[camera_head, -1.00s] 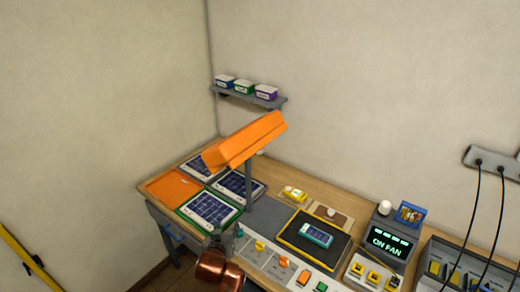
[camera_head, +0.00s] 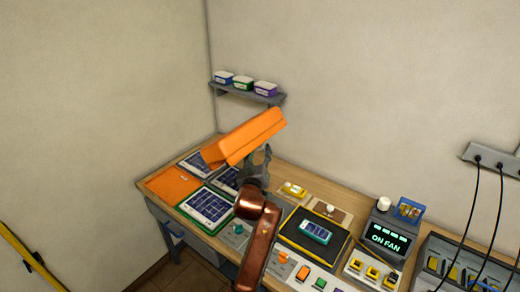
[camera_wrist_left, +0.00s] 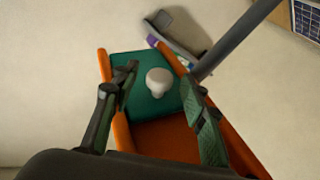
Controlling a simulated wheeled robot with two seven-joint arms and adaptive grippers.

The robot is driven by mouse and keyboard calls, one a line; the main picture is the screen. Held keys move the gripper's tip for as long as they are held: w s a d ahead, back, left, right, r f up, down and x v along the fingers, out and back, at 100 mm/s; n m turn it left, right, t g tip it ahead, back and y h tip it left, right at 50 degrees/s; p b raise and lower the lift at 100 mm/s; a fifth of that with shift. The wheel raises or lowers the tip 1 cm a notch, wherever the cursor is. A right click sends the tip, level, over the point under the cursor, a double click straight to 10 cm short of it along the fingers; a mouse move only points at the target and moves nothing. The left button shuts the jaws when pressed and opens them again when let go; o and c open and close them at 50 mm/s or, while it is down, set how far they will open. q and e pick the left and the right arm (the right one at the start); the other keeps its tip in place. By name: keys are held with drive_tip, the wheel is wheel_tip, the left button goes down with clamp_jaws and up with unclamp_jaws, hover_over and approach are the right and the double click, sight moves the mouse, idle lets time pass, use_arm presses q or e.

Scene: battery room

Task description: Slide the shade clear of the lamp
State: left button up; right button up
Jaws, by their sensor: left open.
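The lamp's orange hood (camera_head: 245,138) stands tilted above the left part of the bench. In the left wrist view I see into the orange hood (camera_wrist_left: 160,135), with a dark green panel (camera_wrist_left: 132,70) inside and a round white bulb (camera_wrist_left: 158,82) in front of it. I cannot tell which part is the separate shade. My left gripper (camera_head: 257,158) is just below the hood. In the left wrist view its open fingers (camera_wrist_left: 158,76) appear on either side of the bulb; no contact is clear. The lamp post is largely hidden behind my left arm. My right gripper is not in view.
Solar panels (camera_head: 207,207) and an orange sheet (camera_head: 173,181) lie on the bench's left end. A black mat (camera_head: 296,238) with a small panel (camera_head: 316,232) lies right of my arm. A wall shelf (camera_head: 248,93) holds small boxes. The grey lamp post (camera_wrist_left: 238,38) crosses the wrist view.

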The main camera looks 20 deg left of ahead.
use_arm(q)
drive_tip(key=shift+w+a, duration=0.25)
drive_tip(key=shift+w, duration=1)
drive_tip(key=shift+c, duration=0.4)
clamp_jaws()
